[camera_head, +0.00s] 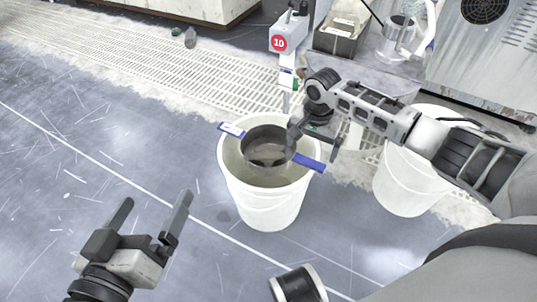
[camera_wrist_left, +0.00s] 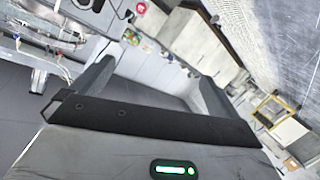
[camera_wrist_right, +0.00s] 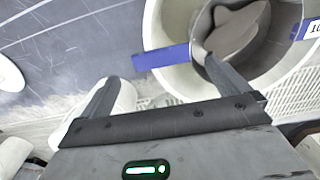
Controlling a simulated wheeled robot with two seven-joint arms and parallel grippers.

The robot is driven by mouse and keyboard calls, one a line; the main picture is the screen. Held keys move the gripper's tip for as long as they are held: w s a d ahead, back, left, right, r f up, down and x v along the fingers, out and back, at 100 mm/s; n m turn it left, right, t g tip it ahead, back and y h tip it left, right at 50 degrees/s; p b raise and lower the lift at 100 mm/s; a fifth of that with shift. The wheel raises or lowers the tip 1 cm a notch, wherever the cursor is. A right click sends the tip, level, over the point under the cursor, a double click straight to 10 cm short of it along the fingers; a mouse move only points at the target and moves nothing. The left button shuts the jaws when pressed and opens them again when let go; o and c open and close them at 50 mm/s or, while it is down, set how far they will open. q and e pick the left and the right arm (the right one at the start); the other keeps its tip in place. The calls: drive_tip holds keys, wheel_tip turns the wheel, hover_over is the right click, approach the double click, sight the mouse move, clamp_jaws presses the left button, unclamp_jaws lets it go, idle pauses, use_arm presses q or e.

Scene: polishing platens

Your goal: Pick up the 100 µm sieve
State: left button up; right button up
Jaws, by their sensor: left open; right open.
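The sieve (camera_head: 256,135) is a round grey metal pan with a blue strip on each side, set across the mouth of a white bucket (camera_head: 263,205). It also shows in the right wrist view (camera_wrist_right: 262,50), where its white label is cut off after "10". My right gripper (camera_head: 316,143) is open at the sieve's right side, near the right blue strip (camera_head: 309,163). In the right wrist view one finger overlaps the sieve's wall; I cannot tell if they touch. My left gripper (camera_head: 151,208) is open and empty over the floor, left of the bucket.
A second white bucket (camera_head: 401,190) stands to the right, partly behind my right arm. A white device with a red "10" sign (camera_head: 279,43) and a box (camera_head: 340,36) are at the back. The floor (camera_head: 70,190) at left is clear.

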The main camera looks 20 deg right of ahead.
sight(308, 161)
drive_tip(key=shift+f, duration=0.5)
drive_tip(key=f+b, duration=0.2)
drive_tip(key=shift+w+d+f+b, duration=0.15)
drive_tip(key=shift+w+f+b, duration=0.1)
drive_tip(key=shift+b, duration=0.1)
wheel_tip(308, 161, down, 2)
drive_tip(key=shift+f+b, duration=0.1)
drive_tip(key=shift+b, duration=0.55)
use_arm(q)
drive_tip(key=r+t, duration=0.1)
drive_tip(key=w+r+t+h, duration=0.1)
drive_tip(key=shift+w+d+r, duration=0.1)
drive_tip(key=shift+d+r, duration=0.05)
drive_tip(key=shift+r, duration=0.2)
use_arm(e)
drive_tip(key=shift+c, duration=0.3)
drive_tip(key=shift+w, duration=0.1)
drive_tip(key=c, duration=0.9)
